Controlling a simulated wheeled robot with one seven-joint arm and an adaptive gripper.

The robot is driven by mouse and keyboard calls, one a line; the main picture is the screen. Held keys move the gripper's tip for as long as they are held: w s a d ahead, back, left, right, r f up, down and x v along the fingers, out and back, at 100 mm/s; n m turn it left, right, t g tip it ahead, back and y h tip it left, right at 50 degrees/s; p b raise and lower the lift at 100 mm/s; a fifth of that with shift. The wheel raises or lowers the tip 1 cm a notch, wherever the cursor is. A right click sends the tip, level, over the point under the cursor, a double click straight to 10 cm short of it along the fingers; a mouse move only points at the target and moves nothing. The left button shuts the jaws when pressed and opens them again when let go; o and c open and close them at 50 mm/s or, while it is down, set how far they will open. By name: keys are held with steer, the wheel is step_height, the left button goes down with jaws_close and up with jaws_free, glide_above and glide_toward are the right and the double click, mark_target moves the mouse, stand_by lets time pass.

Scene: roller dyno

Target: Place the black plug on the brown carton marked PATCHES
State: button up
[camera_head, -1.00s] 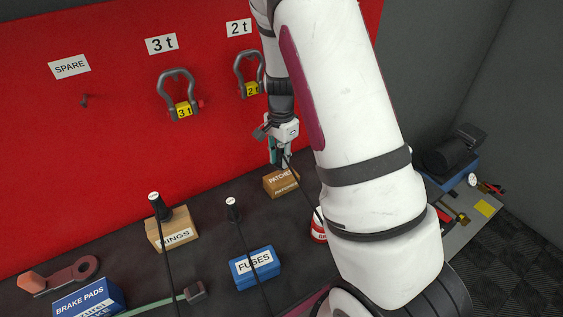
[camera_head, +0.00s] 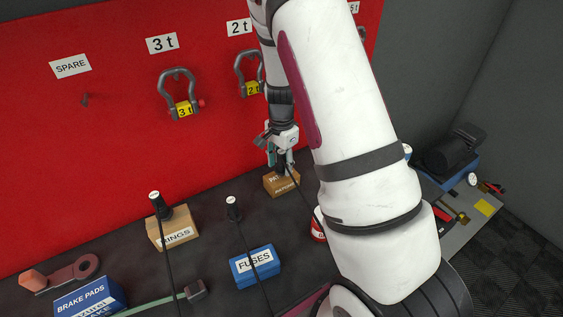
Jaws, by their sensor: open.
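The brown carton marked PATCHES (camera_head: 283,188) stands on the dark bench below the red board. A black plug (camera_head: 281,169) shows at the carton's top, covering part of the label, and its thin black cable runs down to the right behind my arm. My gripper (camera_head: 280,160) is open directly above the carton, its fingers around or just over the plug. The view is too small to tell whether the fingers still touch the plug.
Black cabled plugs also stand at the RINGS carton (camera_head: 173,233) and the blue FUSES box (camera_head: 254,267). A blue BRAKE PADS box (camera_head: 90,299) is at the lower left. A red can (camera_head: 318,228) is partly hidden by my arm. Shackles hang on the red board (camera_head: 120,130).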

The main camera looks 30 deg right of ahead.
step_height(320, 180, up, 12)
steer(key=shift+r, duration=0.2)
steer(key=s+a+r+n+t, duration=0.1)
steer(key=s+a+r+n, duration=0.35)
steer(key=r, duration=0.35)
steer(key=s+a+r+n+t, duration=0.1)
steer(key=s+a+r+n, duration=0.2)
steer(key=s, duration=0.3)
steer(key=s+a+r+n+t, duration=0.1)
steer(key=s+a+r+n, duration=0.2)
steer(key=s, duration=0.3)
steer(key=s+a+r+n+t, duration=0.2)
steer(key=s+a+r+n, duration=0.1)
steer(key=s+n, duration=0.2)
steer(key=shift+s+n, duration=0.35)
steer(key=shift+s, duration=0.7)
